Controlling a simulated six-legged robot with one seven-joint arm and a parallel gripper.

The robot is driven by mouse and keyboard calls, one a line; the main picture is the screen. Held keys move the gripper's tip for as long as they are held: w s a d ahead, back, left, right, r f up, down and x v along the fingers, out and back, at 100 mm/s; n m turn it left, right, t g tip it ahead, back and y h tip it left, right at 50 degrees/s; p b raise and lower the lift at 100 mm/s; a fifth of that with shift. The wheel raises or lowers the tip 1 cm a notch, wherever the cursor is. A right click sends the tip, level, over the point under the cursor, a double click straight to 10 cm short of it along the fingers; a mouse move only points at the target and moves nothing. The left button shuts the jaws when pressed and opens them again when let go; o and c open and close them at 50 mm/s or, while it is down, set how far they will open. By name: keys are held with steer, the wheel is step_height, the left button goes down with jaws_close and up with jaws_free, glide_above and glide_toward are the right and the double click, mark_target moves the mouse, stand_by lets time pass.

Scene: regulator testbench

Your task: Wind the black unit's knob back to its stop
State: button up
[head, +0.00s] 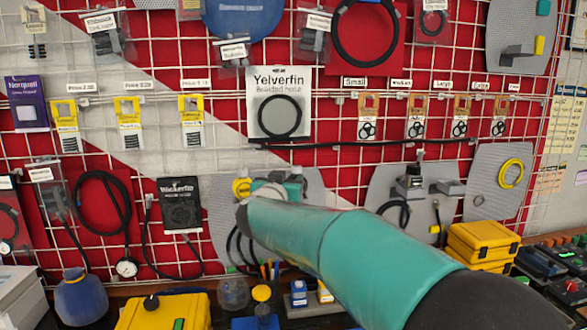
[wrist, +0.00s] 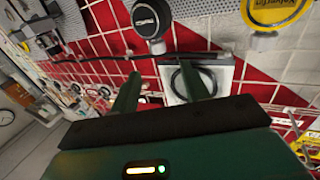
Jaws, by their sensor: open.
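In the wrist view a round black unit (wrist: 148,18) with a pale label on its face shows at the top, above a metal stem. Its upper part is cut off by the picture edge, and I cannot tell its knob setting. My gripper (wrist: 160,72) is open and empty, its two dark green fingers spread below the black unit and apart from it in the picture. A yellow unit (wrist: 265,42) shows at the top right. In the head view my arm hides the gripper's fingers and the black unit cannot be made out; a yellow round part (head: 242,187) shows beside the arm's end.
A red and white grid wall holds hanging packets, including a Yelverfin hose pack (head: 279,103). Grey mounting plates (head: 385,190) stand right of my arm. Yellow cases (head: 484,244) and a blue flask (head: 80,298) crowd the bench below.

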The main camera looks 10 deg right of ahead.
mark_target(296, 169)
steer(key=x, duration=1)
steer(key=shift+w+d, duration=0.15)
steer(key=shift+w, duration=0.1)
steer(key=c, duration=1)
